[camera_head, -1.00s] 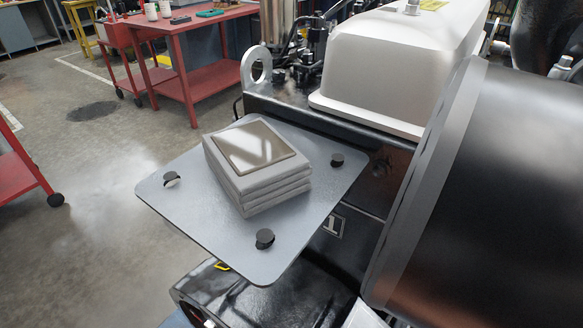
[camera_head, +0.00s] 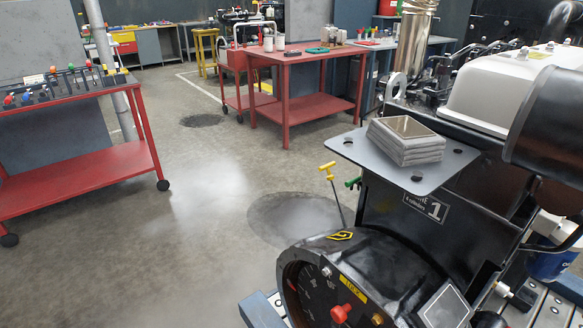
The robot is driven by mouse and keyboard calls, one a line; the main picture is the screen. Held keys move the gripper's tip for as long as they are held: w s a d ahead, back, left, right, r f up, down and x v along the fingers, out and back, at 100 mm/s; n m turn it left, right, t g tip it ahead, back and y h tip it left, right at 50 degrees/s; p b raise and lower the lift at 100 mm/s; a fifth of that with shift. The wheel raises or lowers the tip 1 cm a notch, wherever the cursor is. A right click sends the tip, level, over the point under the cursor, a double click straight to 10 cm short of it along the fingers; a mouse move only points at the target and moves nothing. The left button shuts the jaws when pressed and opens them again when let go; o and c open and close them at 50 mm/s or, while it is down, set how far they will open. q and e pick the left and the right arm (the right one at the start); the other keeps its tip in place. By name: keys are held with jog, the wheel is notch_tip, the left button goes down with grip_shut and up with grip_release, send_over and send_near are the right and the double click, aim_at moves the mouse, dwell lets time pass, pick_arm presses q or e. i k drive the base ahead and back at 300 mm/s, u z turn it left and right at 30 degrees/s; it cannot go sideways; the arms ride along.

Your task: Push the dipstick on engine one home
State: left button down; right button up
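Engine one (camera_head: 388,214) is the black engine at the right, with a plate marked 1 on its side. A yellow T-shaped handle (camera_head: 327,168) stands at the engine's left side on a thin bare rod (camera_head: 337,200) that leans slightly. It looks like the dipstick. The rod's lower end is hidden behind the round black housing. A smaller green handle (camera_head: 353,182) sits just right of it, close to the engine block. Neither of my grippers is in view.
A grey plate (camera_head: 352,149) with stacked grey pads (camera_head: 406,139) juts from the engine above the handles. The black housing (camera_head: 350,268) with a red knob is in front. Red tables stand at left (camera_head: 85,168) and behind (camera_head: 318,100). The floor between is open.

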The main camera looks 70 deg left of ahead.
aim_at(327, 166)
jog(key=u, duration=0.75)
